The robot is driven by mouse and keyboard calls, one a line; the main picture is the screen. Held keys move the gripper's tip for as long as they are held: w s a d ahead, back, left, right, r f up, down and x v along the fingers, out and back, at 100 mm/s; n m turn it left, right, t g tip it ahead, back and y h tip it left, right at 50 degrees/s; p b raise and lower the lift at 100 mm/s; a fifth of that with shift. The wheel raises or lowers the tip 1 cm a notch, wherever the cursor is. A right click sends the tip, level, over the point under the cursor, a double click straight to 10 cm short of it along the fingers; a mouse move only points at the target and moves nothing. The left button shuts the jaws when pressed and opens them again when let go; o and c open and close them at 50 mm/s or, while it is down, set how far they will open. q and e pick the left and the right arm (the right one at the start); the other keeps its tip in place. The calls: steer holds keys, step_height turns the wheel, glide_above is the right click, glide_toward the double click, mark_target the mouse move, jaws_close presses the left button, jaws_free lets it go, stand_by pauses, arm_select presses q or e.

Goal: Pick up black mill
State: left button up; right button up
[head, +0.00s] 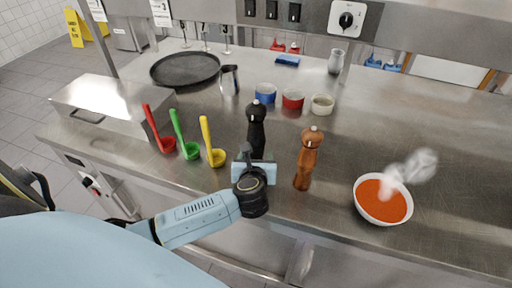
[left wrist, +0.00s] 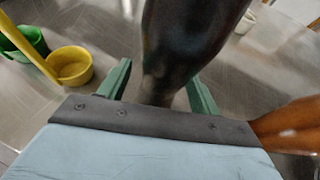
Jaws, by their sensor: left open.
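The black mill (head: 257,125) stands upright on the steel counter, left of a brown wooden mill (head: 307,158). My left gripper (head: 246,156) is at the lower front of the black mill and hides part of its base in the head view. In the left wrist view the black mill (left wrist: 180,45) stands between the two green fingertips (left wrist: 160,85), which are spread on either side of it. The left gripper is open, with the mill between its fingers. The right gripper is in neither view.
The brown mill stands close on the right, its edge also in the left wrist view (left wrist: 290,125). A steaming soup bowl (head: 383,200) is further right. Yellow (head: 212,145), green (head: 184,140) and red (head: 158,135) ladles stand left. Small blue, red and white bowls (head: 293,100) sit behind.

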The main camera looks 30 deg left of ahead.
arm_select(q)
steer(key=shift+x, duration=0.95)
